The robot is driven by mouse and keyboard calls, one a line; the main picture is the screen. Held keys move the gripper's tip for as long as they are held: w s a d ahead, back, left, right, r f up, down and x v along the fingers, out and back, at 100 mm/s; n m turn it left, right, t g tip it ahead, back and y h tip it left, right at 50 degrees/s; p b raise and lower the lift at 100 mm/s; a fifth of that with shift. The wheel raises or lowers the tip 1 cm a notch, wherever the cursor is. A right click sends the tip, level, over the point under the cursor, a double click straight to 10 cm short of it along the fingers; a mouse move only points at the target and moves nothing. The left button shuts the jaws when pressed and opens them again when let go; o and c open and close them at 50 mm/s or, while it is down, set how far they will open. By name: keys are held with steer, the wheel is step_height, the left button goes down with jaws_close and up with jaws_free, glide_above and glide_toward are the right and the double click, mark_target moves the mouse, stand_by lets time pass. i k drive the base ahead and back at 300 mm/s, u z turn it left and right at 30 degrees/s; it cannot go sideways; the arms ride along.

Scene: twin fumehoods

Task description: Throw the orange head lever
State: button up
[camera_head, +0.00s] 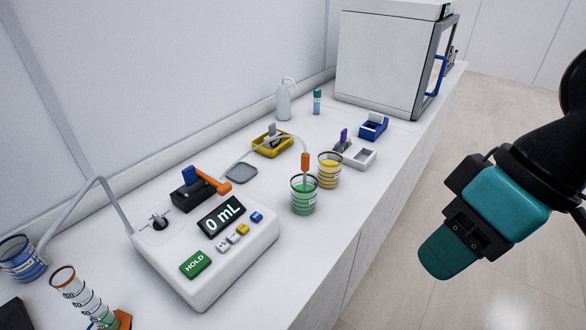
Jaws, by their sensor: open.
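The orange lever (208,181) is on top of a white pump-like device (205,270) at the lower left. It slants down to the right from a black block with a blue part, and its orange head (224,189) is at the right end, above the display. The display reads "0 mL". My gripper (449,250) is at the right, in the air over the floor side of the bench, well apart from the lever. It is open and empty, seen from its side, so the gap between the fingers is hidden.
A beaker of green liquid (304,196) and a yellow-banded beaker (329,170) stand right of the device. A tube with an orange fitting (305,161) reaches the green beaker. A blue-banded beaker (22,259) and a cylinder (82,292) are at left. The bench front is clear.

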mark_target(222, 189)
steer(key=z, duration=0.05)
steer(key=k, duration=0.7)
steer(key=u, duration=0.85)
steer(key=i, duration=0.5)
steer(key=z, duration=0.05)
